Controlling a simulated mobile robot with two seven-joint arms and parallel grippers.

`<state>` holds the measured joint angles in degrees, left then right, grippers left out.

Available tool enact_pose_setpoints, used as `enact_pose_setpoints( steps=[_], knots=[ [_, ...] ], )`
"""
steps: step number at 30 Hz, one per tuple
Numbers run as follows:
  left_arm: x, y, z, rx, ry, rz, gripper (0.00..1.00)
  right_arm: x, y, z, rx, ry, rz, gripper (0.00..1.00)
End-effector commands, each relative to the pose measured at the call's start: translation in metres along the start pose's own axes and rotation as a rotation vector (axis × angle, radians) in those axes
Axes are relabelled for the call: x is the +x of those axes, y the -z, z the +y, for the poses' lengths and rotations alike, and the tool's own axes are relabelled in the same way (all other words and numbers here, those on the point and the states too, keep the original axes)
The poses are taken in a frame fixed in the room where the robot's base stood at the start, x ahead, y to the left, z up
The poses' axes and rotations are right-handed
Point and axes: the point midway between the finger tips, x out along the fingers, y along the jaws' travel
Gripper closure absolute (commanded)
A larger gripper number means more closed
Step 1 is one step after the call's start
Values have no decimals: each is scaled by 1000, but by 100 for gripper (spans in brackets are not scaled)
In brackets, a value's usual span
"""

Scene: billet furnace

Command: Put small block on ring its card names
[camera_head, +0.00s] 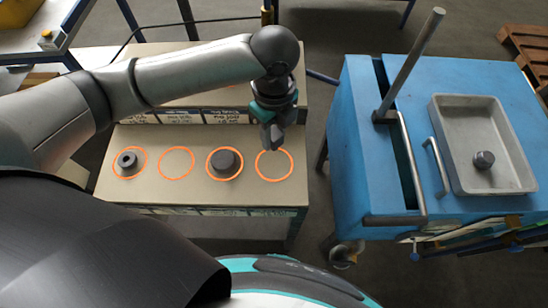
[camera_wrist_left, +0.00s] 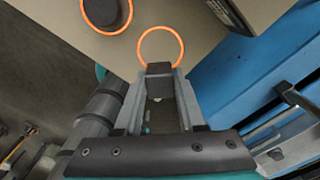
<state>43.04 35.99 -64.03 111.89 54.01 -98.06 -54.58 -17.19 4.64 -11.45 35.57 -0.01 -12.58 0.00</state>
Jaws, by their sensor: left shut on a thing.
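My left gripper (camera_head: 272,138) hangs above the far edge of the rightmost orange ring (camera_head: 290,165). It is shut on a small dark block (camera_wrist_left: 158,72), which shows between the fingers in the left wrist view, just short of that ring (camera_wrist_left: 181,48). I cannot tell the block's height above the bench. Nothing shows inside that ring. The second ring from the left (camera_head: 176,178) is empty. The leftmost ring (camera_head: 115,168) holds a dark piece with a hole (camera_head: 128,160). The third ring (camera_head: 207,168) holds a wide dark piece (camera_head: 227,163). My right gripper is out of view.
Handwritten white cards (camera_head: 181,118) line the raised shelf's front edge; their words are too small to read. A blue cart (camera_head: 390,165) stands to the right, with a grey tray (camera_head: 440,125) holding a dark knobbed piece (camera_head: 484,160). An upright bar (camera_head: 412,62) rises from the cart.

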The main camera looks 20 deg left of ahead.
Motion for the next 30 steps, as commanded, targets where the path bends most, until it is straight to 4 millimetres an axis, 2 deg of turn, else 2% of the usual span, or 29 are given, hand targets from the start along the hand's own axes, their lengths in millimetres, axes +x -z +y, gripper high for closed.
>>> enact_pose_setpoints(
  steps=[1, 6, 14, 20, 30],
  knots=[
    [17, 1, 1, -1, -4, 2, 100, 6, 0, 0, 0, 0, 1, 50],
    [49, 1, 0, 0, 0, 0, 100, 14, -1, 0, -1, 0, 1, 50],
    [68, 0, 0, -1, 2, 1, 100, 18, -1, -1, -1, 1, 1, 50],
    [98, 0, 0, -1, 0, 0, 100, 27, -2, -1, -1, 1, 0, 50],
    [102, 0, -1, -1, 3, 0, 100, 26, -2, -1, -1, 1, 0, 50]
  ],
)
